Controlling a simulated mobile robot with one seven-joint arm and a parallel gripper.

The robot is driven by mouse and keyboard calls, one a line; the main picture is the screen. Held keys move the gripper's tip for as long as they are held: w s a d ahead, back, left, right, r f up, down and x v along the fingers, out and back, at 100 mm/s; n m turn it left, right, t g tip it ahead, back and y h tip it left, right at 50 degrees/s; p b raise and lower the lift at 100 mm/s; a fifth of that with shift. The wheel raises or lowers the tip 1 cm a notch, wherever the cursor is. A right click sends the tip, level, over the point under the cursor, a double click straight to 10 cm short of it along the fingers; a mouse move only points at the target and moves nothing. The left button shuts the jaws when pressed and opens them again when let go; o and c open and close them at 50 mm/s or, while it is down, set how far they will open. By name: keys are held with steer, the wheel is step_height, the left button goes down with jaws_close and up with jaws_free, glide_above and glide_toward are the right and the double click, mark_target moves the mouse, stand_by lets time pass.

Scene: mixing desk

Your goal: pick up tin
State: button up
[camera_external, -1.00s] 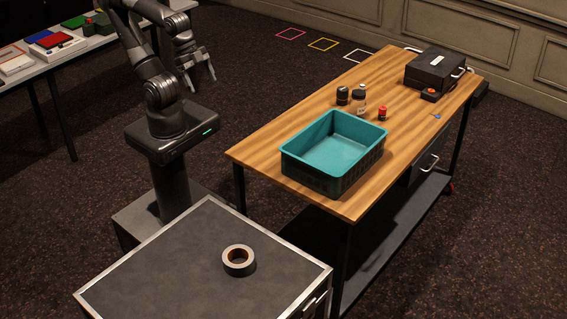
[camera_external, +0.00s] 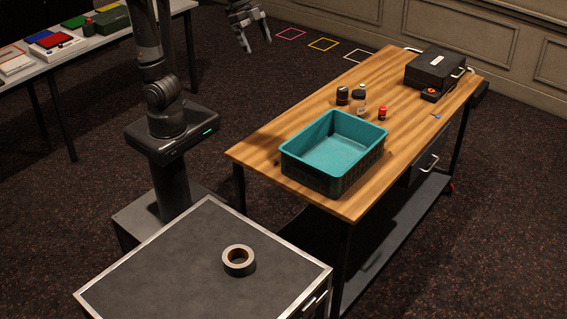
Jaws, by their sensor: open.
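My gripper (camera_external: 256,44) is open and empty, in the air at the top of the view, beyond the wooden table's left side and apart from everything. A small dark round container (camera_external: 342,95), which may be the tin, stands on the wooden table (camera_external: 262,147) behind the teal crate. A dark-topped jar with a pale label (camera_external: 360,106) stands close to its right. A small red container (camera_external: 382,114) stands further right. I cannot tell for certain which one is the tin.
The teal crate (camera_external: 301,156) is empty. A black case (camera_external: 435,66) sits at the table's far end. A tape roll (camera_external: 231,267) lies on the grey-topped cabinet (camera_external: 150,270).

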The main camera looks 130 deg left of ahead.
steer(key=w+a, duration=1.7)
steer(key=a, duration=0.1)
steer(key=w+a+f, duration=0.2)
steer(key=a+f, duration=0.4)
steer(key=a, duration=0.5)
steer(key=w+a+f, duration=0.2)
steer(key=a+f, duration=0.4)
steer(key=a, duration=0.5)
steer(key=shift+g, duration=0.3)
steer(key=f, duration=0.9)
steer(key=w+f, duration=0.1)
steer(key=f, duration=1.7)
steer(key=shift+w+a+f, duration=0.1)
steer(key=shift+w+f, duration=0.05)
steer(key=shift+w, duration=0.25)
steer(key=shift+x, duration=3.1)
